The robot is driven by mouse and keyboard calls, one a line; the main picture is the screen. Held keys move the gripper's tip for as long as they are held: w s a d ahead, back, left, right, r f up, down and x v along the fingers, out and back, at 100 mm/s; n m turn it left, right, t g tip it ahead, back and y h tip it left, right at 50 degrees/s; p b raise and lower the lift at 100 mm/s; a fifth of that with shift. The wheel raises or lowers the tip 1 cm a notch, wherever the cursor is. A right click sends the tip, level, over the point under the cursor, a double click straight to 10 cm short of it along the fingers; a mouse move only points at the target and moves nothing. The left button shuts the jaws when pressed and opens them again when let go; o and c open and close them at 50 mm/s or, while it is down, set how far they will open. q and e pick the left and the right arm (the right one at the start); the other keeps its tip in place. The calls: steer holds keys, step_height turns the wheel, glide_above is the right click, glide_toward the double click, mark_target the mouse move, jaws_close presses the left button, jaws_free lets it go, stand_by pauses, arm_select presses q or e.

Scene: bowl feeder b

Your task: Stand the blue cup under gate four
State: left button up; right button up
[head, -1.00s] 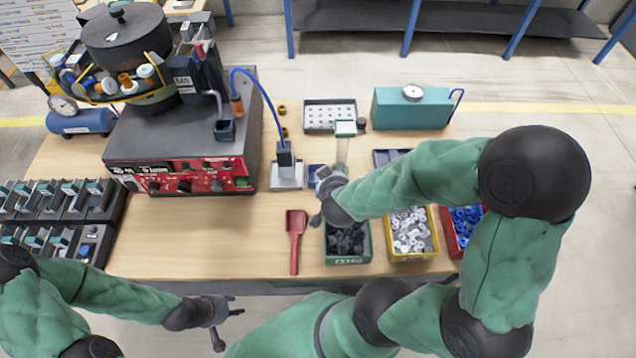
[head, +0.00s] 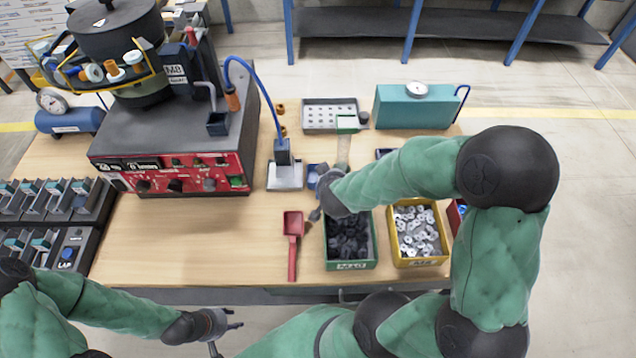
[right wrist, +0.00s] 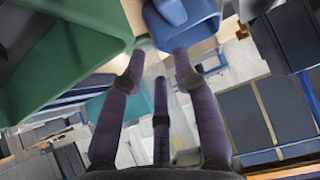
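The blue cup (head: 313,179) stands on the table by the grey-based post, partly covered by my right wrist in the head view. What looks like it shows at the top of the right wrist view (right wrist: 182,28), just beyond the fingertips. My right gripper (right wrist: 158,66) is open and empty, its fingers apart, between a green bin and the cup. In the head view my right wrist hides much of it. My left gripper (head: 228,333) is open and empty in front of the table. I cannot tell which part is gate four.
The green bin (head: 351,266) of black parts and yellow bin (head: 421,262) of washers stand at the right. A red scoop (head: 292,245) lies beside them. The feeder's red-fronted base (head: 175,175) fills the left rear. A rack (head: 55,215) stands at the left edge.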

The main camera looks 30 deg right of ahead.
steer(key=b+x, duration=0.2)
steer(key=x, duration=0.2)
steer(key=shift+w, duration=0.1)
jaws_close()
